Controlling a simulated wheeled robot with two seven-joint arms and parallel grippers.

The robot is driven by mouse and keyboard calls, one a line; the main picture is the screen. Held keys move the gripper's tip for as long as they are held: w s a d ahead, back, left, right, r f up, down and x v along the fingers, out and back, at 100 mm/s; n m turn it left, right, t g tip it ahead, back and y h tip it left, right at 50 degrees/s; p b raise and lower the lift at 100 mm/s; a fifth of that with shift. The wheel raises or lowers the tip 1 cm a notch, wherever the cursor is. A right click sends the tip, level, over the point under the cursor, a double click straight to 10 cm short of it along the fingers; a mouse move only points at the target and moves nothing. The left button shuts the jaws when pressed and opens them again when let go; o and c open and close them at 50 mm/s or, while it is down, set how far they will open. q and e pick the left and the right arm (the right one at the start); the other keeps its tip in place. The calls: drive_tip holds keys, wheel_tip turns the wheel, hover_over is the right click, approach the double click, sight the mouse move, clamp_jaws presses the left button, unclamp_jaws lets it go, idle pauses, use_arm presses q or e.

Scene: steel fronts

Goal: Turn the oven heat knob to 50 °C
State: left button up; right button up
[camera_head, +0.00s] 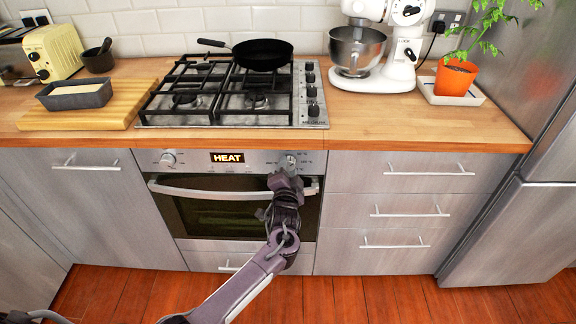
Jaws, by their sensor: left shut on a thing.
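The oven (232,215) is set under the counter, with a steel control panel on top. Its display (228,157) reads "HEAT" in lit letters. A round knob (168,160) sits at the panel's left end. The heat knob (291,159) is at the right end, with small markings beside it, too small to read. My left gripper (289,168) reaches up in front of the oven door and is shut on this right knob, partly covering it. The knob's exact angle cannot be told. My right gripper is not in view.
The oven door handle (225,193) runs behind my left wrist. Above are the gas hob (190,102) and a black pan (262,54). Drawers with bar handles (410,211) are to the right, a cupboard (85,205) to the left. The wooden floor (350,298) in front is clear.

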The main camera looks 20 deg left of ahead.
use_arm(q)
drive_tip(key=shift+m, duration=0.5)
drive_tip(key=o, duration=1)
drive_tip(key=v, duration=0.8)
drive_tip(key=shift+w+f+p, duration=0.1)
drive_tip(key=shift+p, duration=0.3)
